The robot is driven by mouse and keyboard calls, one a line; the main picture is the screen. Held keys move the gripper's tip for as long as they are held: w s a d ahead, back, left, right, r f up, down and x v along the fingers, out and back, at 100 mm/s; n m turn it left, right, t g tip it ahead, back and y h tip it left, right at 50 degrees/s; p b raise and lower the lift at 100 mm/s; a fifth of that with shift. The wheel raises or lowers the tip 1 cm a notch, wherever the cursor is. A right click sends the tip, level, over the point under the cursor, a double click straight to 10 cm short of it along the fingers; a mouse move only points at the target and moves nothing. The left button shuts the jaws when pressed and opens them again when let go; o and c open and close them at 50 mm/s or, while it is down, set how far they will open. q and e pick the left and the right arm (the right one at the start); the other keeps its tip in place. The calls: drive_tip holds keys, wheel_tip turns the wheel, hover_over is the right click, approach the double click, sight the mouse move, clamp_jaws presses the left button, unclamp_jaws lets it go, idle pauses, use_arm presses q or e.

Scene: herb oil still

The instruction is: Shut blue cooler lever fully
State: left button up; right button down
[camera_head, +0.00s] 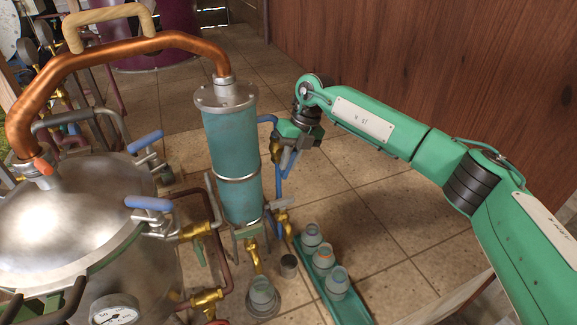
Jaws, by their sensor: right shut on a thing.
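The cooler (232,150) is an upright teal cylinder with a steel cap, in the middle of the head view. A blue lever (288,163) shows at its right side, beside a brass valve (275,152) on a blue pipe. The lever points down and slants slightly. My right gripper (289,148) reaches in from the right and is shut on the blue lever. Its fingers and wrist hide the lever's upper part, so I cannot tell how far the valve is turned. My left gripper is not in view.
A steel still pot (60,225) with blue-handled clamps stands at left, joined to the cooler by a copper pipe (120,47). A green tray (315,275) of several small jars and a jar (263,290) under a brass tap stand below.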

drive_tip(key=shift+d+f+y, duration=0.1)
drive_tip(key=shift+f+y, duration=0.1)
drive_tip(key=shift+y, duration=0.3)
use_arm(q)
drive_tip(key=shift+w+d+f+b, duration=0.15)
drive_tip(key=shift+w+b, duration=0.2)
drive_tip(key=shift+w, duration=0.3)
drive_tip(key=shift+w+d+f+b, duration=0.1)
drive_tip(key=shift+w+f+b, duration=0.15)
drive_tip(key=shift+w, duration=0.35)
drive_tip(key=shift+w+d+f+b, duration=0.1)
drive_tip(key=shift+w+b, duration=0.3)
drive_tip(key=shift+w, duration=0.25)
use_arm(e)
drive_tip(key=shift+r+g+y, duration=0.15)
drive_tip(key=shift+g+y, duration=0.45)
drive_tip(key=shift+y, duration=0.4)
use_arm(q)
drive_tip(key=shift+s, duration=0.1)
use_arm(e)
drive_tip(key=c, duration=1.5)
unclamp_jaws()
drive_tip(key=shift+d, duration=0.1)
drive_tip(key=shift+o, duration=0.2)
